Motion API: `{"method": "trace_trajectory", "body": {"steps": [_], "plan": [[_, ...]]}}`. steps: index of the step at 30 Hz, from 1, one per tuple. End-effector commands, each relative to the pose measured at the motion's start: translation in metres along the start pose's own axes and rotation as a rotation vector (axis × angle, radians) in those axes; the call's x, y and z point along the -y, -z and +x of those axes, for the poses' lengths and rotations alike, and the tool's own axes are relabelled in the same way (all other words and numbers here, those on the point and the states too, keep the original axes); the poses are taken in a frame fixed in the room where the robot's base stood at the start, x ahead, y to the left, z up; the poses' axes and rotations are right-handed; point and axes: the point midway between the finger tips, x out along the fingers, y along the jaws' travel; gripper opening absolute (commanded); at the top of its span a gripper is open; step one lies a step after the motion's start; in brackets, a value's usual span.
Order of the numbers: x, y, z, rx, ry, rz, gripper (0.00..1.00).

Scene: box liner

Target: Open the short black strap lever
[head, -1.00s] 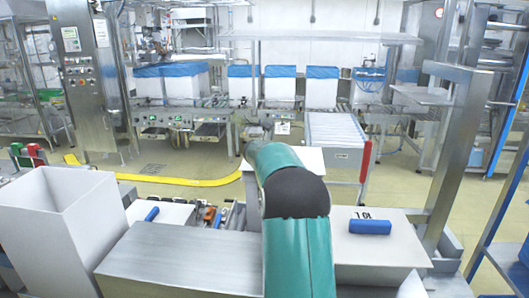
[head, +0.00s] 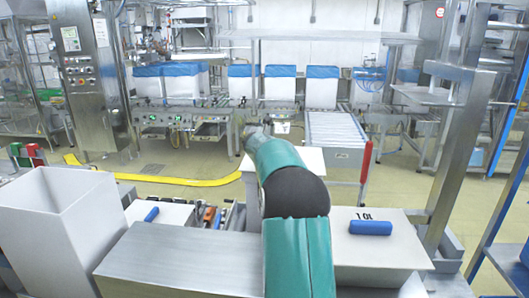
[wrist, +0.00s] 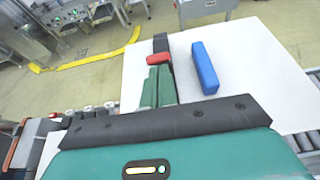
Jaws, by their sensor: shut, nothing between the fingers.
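My gripper (wrist: 158,76) shows in the wrist view as two green fingers close together, shut and empty, over a white board (wrist: 262,60). A red piece and a dark piece show just beyond the fingertips; I cannot tell whether they belong to the gripper. A blue block (wrist: 205,68) is to the right of the fingers, apart from them. I cannot pick out the short black strap lever for sure in either view. In the head view my teal arm hides the middle of the bench, and the fingers cannot be made out.
An open white box (head: 60,225) stands at the left of the head view, beside a bare metal surface (head: 180,262). A blue block (head: 370,228) lies on a white board at right. Small orange and blue parts (head: 209,214) sit left of my arm. A metal post (head: 455,160) rises at right.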

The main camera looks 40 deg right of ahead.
Motion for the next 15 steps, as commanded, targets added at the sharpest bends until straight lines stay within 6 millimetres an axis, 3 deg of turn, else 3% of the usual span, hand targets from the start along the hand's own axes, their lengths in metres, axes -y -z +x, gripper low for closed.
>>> {"method": "trace_trajectory", "body": {"steps": [15], "plan": [[0.001,-0.045,0.025,0.001,0.000,0.002,0.00]]}}
